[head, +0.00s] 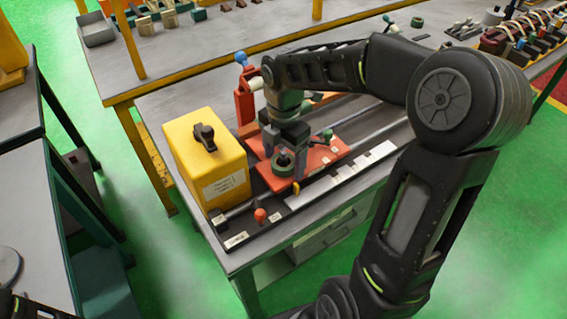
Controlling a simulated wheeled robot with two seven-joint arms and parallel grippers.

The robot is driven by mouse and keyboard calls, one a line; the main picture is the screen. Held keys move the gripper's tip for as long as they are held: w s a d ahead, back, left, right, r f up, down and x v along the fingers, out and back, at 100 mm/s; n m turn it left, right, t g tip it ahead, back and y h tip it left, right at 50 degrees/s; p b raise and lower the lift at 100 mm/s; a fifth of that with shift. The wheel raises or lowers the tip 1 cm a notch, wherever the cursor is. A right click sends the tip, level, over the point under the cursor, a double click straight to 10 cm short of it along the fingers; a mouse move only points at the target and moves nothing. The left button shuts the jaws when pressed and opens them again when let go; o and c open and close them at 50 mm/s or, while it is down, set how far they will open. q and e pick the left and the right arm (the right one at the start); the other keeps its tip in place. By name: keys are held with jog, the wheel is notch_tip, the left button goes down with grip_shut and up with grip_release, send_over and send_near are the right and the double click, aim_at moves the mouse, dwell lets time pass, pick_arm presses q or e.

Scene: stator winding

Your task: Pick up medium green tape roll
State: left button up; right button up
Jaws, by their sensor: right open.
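A green tape roll (283,161) with a dark centre sits at the front left of the orange-red plate (258,172) on the workbench. My right gripper (285,154) points down over this roll, with its grey fingers apart. The fingers appear to be on either side of the roll; I cannot tell whether they touch it. Another small green round thing (327,135) is farther right on the plate. A dark green ring (417,22) lies on the far table. My left gripper is not in view.
A yellow box (206,160) with a black knob stands left of the plate. A red post (245,95) with a blue top stands behind it. An orange-red knob (260,215) is near the front edge. Rails run right across the bench.

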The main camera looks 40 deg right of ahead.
jog(key=shift+c, duration=0.6)
jog(key=c, duration=1.4)
